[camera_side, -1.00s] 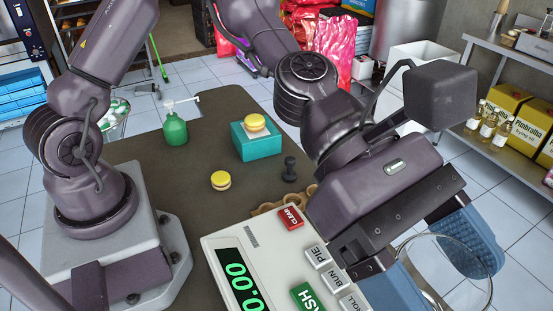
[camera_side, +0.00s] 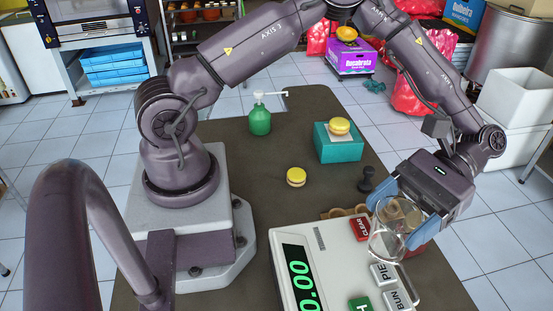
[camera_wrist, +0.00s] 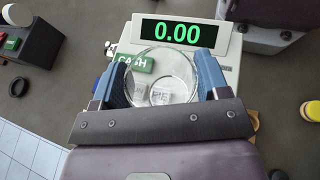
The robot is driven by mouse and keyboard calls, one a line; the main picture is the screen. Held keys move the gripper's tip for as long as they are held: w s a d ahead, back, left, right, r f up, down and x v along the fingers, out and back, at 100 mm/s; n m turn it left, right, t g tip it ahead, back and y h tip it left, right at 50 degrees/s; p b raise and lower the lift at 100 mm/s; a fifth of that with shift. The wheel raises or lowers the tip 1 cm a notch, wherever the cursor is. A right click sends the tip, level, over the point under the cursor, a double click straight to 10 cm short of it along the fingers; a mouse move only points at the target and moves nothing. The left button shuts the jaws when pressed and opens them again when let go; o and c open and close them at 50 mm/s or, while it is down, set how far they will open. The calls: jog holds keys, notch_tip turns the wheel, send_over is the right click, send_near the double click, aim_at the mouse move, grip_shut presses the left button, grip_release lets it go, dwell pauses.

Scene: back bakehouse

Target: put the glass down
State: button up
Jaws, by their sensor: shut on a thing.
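A clear glass (camera_side: 388,240) is between the blue finger pads of my gripper (camera_side: 398,213), which is shut on it. In the side view it appears over the key side of the white till (camera_side: 322,243). The wrist view shows the glass (camera_wrist: 160,62) between the two pads of my gripper (camera_wrist: 161,82). Its round rim lies over the till (camera_wrist: 228,72), and keys show through its clear wall. I cannot tell how far its base is from the till, or whether it touches.
A dark stamp-like object (camera_side: 367,180) and brown rings (camera_side: 345,212) stand behind the till. A yellow macaron (camera_side: 296,177), a teal block (camera_side: 338,146) with another macaron on it, and a green pump bottle (camera_side: 260,121) are on the dark table (camera_side: 240,150). Bare tabletop lies between them.

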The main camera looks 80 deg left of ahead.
jog(key=s+a+r+m+t+y, duration=0.1)
jog(key=a+r+m+t+y, duration=0.1)
jog(key=a+m+y, duration=0.7)
jog(key=a+r+m+t+y, duration=0.2)
jog(key=a+m+y, duration=0.25)
jog(key=a, duration=0.85)
jog(key=s+a+r+m+t+y, duration=0.2)
jog(key=s+a+r, duration=0.4)
jog(key=a, duration=0.4)
jog(key=s+a+r+m+t+y, duration=0.1)
jog(key=s+a+r+m+t, duration=0.1)
jog(key=s+a+r, duration=0.65)
jog(key=shift+n, duration=0.25)
jog(key=shift+w+a+f, duration=0.15)
jog(key=shift+w+f, duration=0.15)
jog(key=shift+f, duration=5.15)
jog(key=shift+w+a+f, duration=0.15)
jog(key=shift+w+f, duration=0.15)
jog(key=shift+f, duration=5.15)
jog(key=shift+w+a+f, duration=0.15)
jog(key=shift+w+f, duration=0.15)
jog(key=shift+f, duration=5.15)
jog(key=shift+g, duration=0.3)
jog(key=o, duration=1.1)
jog(key=shift+c, duration=0.2)
